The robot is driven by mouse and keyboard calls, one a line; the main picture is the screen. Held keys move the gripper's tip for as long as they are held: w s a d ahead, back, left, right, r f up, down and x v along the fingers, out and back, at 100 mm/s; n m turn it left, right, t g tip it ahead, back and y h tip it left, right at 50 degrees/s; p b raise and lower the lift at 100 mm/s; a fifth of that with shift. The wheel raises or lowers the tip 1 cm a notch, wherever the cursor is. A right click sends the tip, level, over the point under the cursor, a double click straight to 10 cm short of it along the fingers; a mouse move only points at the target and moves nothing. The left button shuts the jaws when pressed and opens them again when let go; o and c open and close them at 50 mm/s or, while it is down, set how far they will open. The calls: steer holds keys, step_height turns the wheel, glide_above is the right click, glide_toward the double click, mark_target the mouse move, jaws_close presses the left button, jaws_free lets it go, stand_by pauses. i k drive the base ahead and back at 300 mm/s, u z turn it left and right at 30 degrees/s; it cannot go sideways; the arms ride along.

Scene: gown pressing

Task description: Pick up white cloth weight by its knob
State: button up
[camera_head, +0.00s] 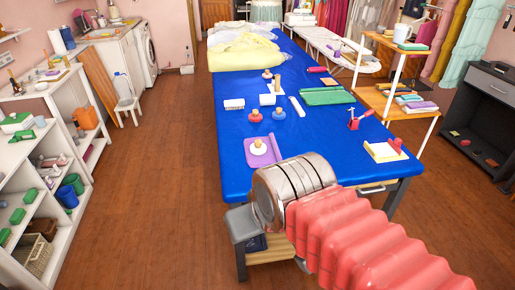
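My arm, with a red ribbed sleeve and a metal end section, reaches in from the lower right and stops in front of the table's near end, to the right of and nearer than the weight.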

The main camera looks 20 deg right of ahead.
mark_target(259, 147)
steer(key=u, duration=0.05)
steer(key=i, duration=1)
steer(key=z, duration=0.05)
